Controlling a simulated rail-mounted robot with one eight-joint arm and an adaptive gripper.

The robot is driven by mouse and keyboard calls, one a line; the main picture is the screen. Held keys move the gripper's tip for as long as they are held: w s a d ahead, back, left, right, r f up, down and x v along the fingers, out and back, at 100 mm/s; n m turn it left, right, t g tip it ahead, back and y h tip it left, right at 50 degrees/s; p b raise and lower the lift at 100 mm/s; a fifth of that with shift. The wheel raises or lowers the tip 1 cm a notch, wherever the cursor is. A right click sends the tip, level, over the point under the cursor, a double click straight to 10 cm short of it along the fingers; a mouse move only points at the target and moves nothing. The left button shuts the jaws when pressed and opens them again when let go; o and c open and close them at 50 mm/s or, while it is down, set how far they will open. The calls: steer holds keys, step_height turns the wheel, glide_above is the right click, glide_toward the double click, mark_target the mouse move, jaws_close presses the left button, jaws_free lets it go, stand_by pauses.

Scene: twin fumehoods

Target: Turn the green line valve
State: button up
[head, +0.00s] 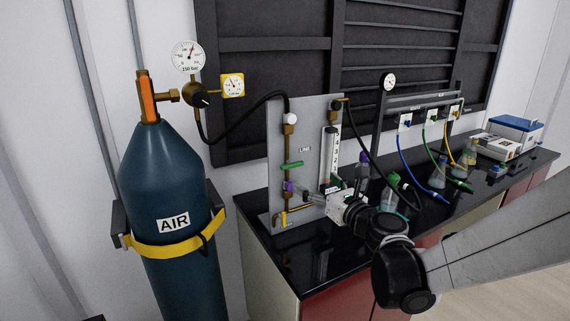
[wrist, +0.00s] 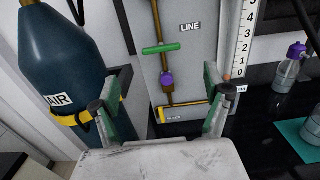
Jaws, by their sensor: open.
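The green line valve (head: 292,165) is a green bar handle on a brass pipe, on a grey panel (head: 309,118) marked LINE. In the wrist view the green handle (wrist: 161,49) lies level across the pipe, above a purple knob (wrist: 166,80). A yellow handle (wrist: 185,112) sits below. My gripper (head: 309,193) is in front of the lower panel in the head view. In the wrist view my gripper (wrist: 160,104) has its two green-padded fingers wide apart with nothing between them. The green handle appears beyond and above the fingertips, not touched.
A dark blue AIR cylinder (head: 165,185) with a yellow strap stands left of the bench. A flow tube (head: 329,158) stands on the panel's right. Hoses and flasks (head: 438,172) occupy the black bench (head: 262,222) further right. A black hose loops from the regulator to the panel top.

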mark_target(294, 165)
steer(key=p+x, duration=0.1)
steer(key=x, duration=1.2)
steer(key=shift+w+p, duration=0.25)
steer(key=shift+p, duration=0.05)
steer(key=shift+c, duration=0.4)
steer(key=c, duration=1.1)
